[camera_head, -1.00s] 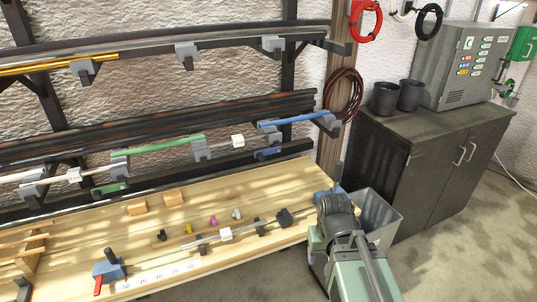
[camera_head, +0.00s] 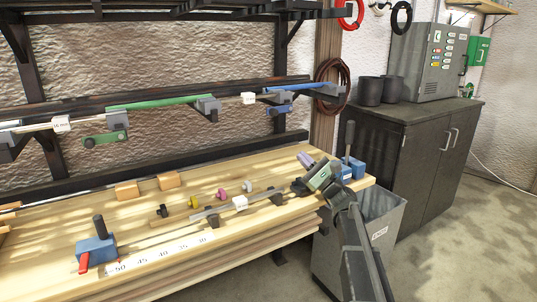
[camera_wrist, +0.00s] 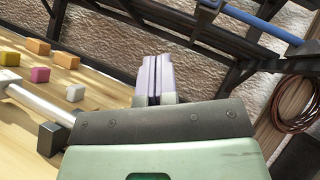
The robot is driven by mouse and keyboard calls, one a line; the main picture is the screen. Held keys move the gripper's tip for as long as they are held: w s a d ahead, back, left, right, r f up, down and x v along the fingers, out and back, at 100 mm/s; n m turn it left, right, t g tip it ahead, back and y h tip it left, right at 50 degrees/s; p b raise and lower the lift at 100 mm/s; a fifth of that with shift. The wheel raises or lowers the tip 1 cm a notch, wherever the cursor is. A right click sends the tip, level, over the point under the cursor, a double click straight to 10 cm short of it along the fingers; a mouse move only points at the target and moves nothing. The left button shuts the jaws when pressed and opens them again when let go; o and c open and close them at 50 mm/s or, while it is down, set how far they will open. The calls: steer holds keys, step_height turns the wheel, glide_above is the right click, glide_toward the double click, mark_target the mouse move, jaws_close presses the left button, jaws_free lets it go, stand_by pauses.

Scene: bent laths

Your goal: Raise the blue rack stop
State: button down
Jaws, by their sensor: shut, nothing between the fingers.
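The blue rack stop (camera_head: 279,111) is a small blue piece hanging low on the wall rack, below the blue lath (camera_head: 292,87). The blue lath also shows at the upper right in the wrist view (camera_wrist: 262,20). I cannot make out the stop in the wrist view. My gripper (camera_head: 304,158) is over the right end of the bench, below and to the right of the stop and apart from it. Its pale purple fingers (camera_wrist: 154,80) are shut together with nothing between them.
A green lath (camera_head: 160,103) and a green stop (camera_head: 104,138) are further left on the rack. The wooden bench (camera_head: 60,215) holds blocks, small coloured pieces and a clamped rod. A blue fixture (camera_head: 352,167) with an upright handle is close to my gripper. A grey bin (camera_head: 330,255) stands below.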

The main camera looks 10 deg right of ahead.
mark_target(282, 110)
steer(key=shift+w+d+m+t, duration=0.15)
steer(key=shift+d+m+t, duration=0.35)
steer(key=shift+d+r, duration=0.15)
steer(key=s+r+p+x, duration=0.1)
steer(key=s+p+x, duration=0.1)
steer(key=p+x, duration=0.8)
steer(key=x, duration=0.3)
steer(key=shift+r, duration=0.3)
steer(key=shift+s, duration=0.1)
